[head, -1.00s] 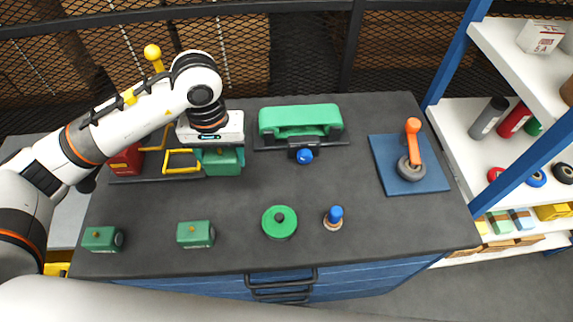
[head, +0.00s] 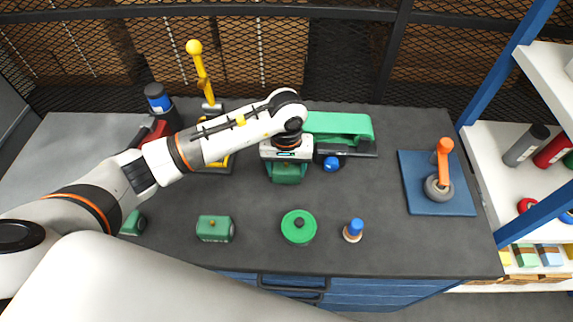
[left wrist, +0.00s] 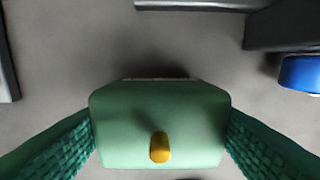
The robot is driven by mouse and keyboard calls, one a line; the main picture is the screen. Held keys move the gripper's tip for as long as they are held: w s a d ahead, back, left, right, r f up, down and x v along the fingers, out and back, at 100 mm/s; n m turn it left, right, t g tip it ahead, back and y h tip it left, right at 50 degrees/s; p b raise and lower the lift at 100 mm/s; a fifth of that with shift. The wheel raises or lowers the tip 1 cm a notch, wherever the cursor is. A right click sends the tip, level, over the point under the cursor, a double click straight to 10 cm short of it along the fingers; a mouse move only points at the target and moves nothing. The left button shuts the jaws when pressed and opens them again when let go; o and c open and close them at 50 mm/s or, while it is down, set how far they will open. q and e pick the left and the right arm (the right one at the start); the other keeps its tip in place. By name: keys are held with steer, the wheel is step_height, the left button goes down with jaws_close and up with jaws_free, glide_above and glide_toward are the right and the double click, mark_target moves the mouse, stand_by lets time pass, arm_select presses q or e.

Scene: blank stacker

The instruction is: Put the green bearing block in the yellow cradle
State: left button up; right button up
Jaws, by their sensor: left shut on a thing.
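My left gripper (head: 287,166) is shut on a green block (head: 287,174), held in front of the long green fixture, to the right of the yellow cradle. In the left wrist view the green block (left wrist: 160,125) sits between two teal ribbed fingers, with a small yellow peg on its face. Grey surface shows around it; its height above the bench is hard to tell. The yellow cradle (head: 226,160) is mostly hidden behind my left arm; only a bit of yellow and its dark base show. My right gripper is not in view.
Two more green blocks sit near the front: one (head: 215,229), another (head: 132,223) partly behind my arm. A green disc (head: 298,227) and blue-topped peg (head: 353,231) stand front centre. A blue plate (head: 423,203) is at right. A yellow-knobbed lever (head: 199,65) rises behind my arm.

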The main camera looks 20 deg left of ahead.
arm_select(q)
steer(key=shift+w+f, duration=0.1)
steer(key=shift+f, duration=0.1)
steer(key=o, duration=1)
steer(key=shift+f+b, duration=0.1)
steer(key=shift+b, duration=0.2)
steer(key=o, duration=0.4)
steer(key=shift+o, duration=0.2)
